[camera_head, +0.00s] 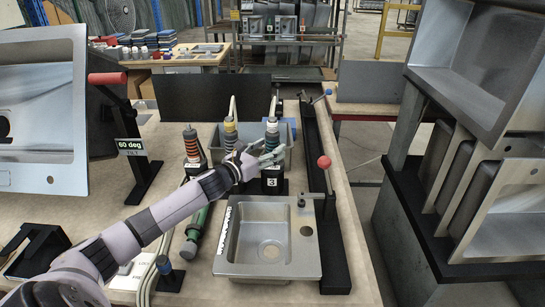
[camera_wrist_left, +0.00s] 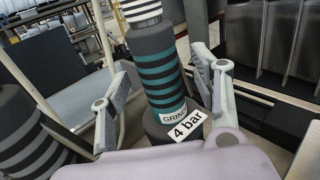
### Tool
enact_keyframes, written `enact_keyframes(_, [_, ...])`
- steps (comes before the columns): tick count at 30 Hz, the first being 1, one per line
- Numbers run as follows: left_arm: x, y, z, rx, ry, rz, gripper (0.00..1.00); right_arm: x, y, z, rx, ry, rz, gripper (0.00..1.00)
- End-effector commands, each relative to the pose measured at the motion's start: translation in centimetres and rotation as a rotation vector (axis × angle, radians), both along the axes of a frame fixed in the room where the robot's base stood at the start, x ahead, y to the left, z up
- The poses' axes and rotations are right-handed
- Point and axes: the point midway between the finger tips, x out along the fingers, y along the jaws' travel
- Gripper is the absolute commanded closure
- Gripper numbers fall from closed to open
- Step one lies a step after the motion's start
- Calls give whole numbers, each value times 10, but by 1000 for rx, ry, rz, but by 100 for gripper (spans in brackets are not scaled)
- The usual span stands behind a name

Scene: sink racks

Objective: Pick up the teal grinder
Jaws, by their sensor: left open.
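The teal grinder (camera_wrist_left: 160,75) is a dark upright cylinder with teal bands, with a "4 bar" tag at its lower part. In the head view the teal grinder (camera_head: 272,133) stands at the right end of a row of grinders, partly hidden low down by my left gripper (camera_head: 262,158). My left gripper (camera_wrist_left: 160,90) is open in the wrist view, one finger on each side of the grinder. I cannot tell whether either finger touches it. My right gripper is not in view.
A red-banded grinder (camera_head: 192,146) and a yellow-banded grinder (camera_head: 230,133) stand to the left. A steel sink (camera_head: 234,262) lies in front. A black rail with a red-knobbed lever (camera_head: 324,162) runs along the right.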

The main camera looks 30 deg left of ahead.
Motion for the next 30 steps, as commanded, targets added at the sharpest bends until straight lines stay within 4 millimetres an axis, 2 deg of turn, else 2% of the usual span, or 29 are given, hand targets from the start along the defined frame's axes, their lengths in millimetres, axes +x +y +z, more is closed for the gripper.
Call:
enact_keyframes(6, [17,-2,0,-1,0,0,43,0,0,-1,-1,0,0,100])
enact_keyframes(14, [18,-2,-1,0,1,1,43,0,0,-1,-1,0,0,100])
enact_keyframes(30, [18,-2,-1,0,1,0,77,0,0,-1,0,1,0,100])
